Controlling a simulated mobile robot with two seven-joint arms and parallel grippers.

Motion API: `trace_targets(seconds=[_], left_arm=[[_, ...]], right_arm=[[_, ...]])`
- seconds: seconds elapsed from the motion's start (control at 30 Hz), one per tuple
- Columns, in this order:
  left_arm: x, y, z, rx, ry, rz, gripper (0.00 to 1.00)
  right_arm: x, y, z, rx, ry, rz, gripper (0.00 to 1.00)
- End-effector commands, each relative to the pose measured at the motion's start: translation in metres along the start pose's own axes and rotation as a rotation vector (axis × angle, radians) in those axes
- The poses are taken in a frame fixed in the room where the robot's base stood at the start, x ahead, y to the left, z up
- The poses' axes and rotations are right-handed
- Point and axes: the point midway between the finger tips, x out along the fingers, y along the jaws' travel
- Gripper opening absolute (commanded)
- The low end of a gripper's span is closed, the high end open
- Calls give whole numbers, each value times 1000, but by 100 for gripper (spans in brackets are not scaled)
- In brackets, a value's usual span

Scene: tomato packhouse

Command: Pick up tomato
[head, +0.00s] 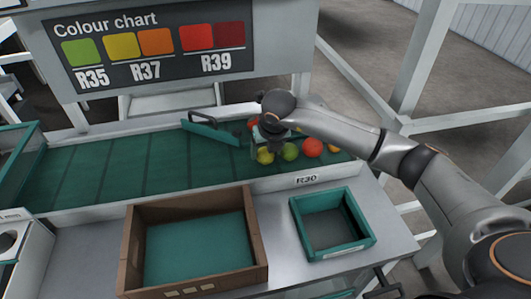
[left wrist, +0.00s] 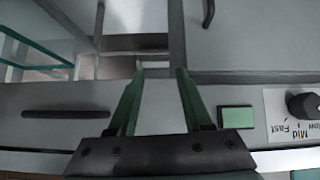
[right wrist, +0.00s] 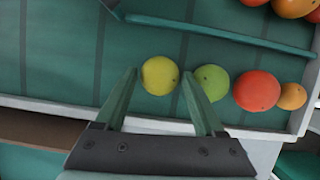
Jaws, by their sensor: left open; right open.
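Several tomatoes lie at the right end of the green conveyor belt. A yellow tomato (right wrist: 160,76) sits between the fingertips of my open right gripper (right wrist: 160,84) in the right wrist view; I cannot tell how far below them it is. A green tomato (right wrist: 212,82) lies just right of it by the right finger, then a red tomato (right wrist: 256,90) and a small orange one (right wrist: 292,96). In the head view, the yellow tomato (head: 265,156) is partly hidden by my right gripper (head: 270,146). My left gripper (left wrist: 158,82) is open and empty, over grey machine surfaces.
On the bench stand a brown box (head: 256,262) with a green bottom and a teal crate (head: 299,228), which looks empty. A teal diverter bar (head: 212,133) crosses the belt (head: 100,168) left of the tomatoes. A low pale rim (right wrist: 180,127) runs along the belt's near edge.

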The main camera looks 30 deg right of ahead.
Motion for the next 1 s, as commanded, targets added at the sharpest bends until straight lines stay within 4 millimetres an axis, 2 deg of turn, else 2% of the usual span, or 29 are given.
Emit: trace_targets(seconds=[0.1, 0.33, 0.67, 1.0], left_arm=[[-1, 0, -2, 0, 1, 0, 50], [0, 0, -2, 0, 3, 0, 50], [0, 0, -3, 0, 4, 0, 50], [0, 0, -2, 0, 4, 0, 50]], right_arm=[[10, 0, 0, -1, 0, 0, 71], [12, 0, 0, -1, -2, 0, 71], [11, 0, 0, -1, -2, 0, 36], [7, 0, 3, 0, -3, 1, 36]])
